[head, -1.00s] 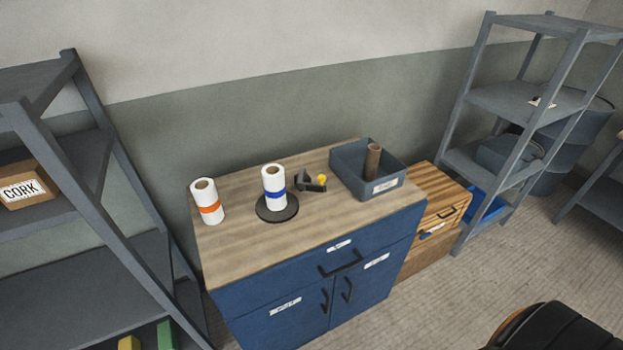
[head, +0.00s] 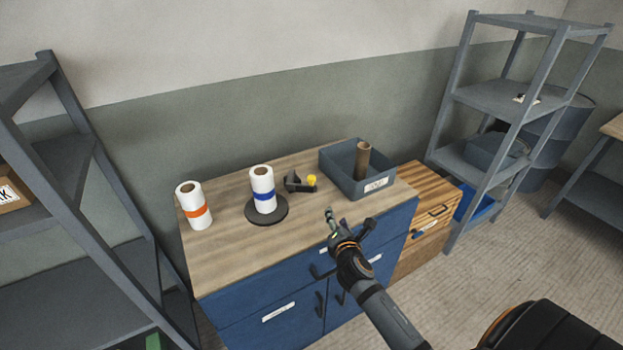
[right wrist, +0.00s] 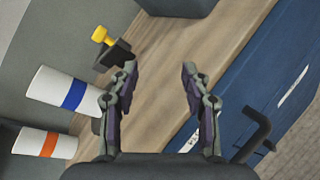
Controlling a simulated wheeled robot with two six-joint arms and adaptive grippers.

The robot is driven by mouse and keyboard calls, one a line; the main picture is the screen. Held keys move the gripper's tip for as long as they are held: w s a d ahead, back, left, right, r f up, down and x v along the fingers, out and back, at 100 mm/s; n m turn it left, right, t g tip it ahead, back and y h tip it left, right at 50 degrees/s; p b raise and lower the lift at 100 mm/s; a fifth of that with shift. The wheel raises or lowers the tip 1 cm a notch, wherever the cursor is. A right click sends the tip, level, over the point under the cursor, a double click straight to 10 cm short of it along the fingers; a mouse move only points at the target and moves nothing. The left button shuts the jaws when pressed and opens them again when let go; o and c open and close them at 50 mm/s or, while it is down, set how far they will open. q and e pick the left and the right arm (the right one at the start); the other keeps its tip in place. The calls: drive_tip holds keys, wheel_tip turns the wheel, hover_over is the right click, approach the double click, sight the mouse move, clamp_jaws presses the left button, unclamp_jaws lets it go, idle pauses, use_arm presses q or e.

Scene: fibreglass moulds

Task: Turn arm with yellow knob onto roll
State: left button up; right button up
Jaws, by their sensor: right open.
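The arm with the yellow knob (head: 311,180) is a small dark piece on the cabinet top, just right of the blue-banded roll (head: 263,188). That roll stands upright on a round dark base (head: 280,210). In the right wrist view the yellow knob (right wrist: 101,35) is at the upper left, and the blue-banded roll (right wrist: 55,88) lies below it. The arm is turned away from the roll. My right gripper (head: 345,222) is open and empty over the cabinet's front edge, apart from the knob. It also shows in the right wrist view (right wrist: 158,78). My left gripper is out of view.
An orange-banded roll (head: 194,206) stands left of the base. A grey bin (head: 345,178) with a brown tube (head: 363,160) stands at the back right of the cabinet top (head: 225,255). Grey shelves stand on both sides. The front of the top is clear.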

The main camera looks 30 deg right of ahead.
sight(313, 180)
drive_tip(key=w+a+r+n+t+y, duration=0.2)
drive_tip(key=w+a+r+n+t, duration=0.25)
drive_tip(key=n, duration=0.75)
drive_tip(key=shift+m+g, duration=0.3)
drive_tip(key=shift+g, duration=0.05)
drive_tip(key=w+d, duration=0.1)
drive_tip(key=w, duration=0.2)
drive_tip(key=w+d, duration=0.1)
drive_tip(key=w, duration=0.3)
drive_tip(key=w+d+r, duration=0.1)
drive_tip(key=w, duration=0.2)
drive_tip(key=shift+w+d, duration=0.3)
drive_tip(key=shift+d, duration=0.05)
drive_tip(key=shift+c, duration=0.3)
clamp_jaws()
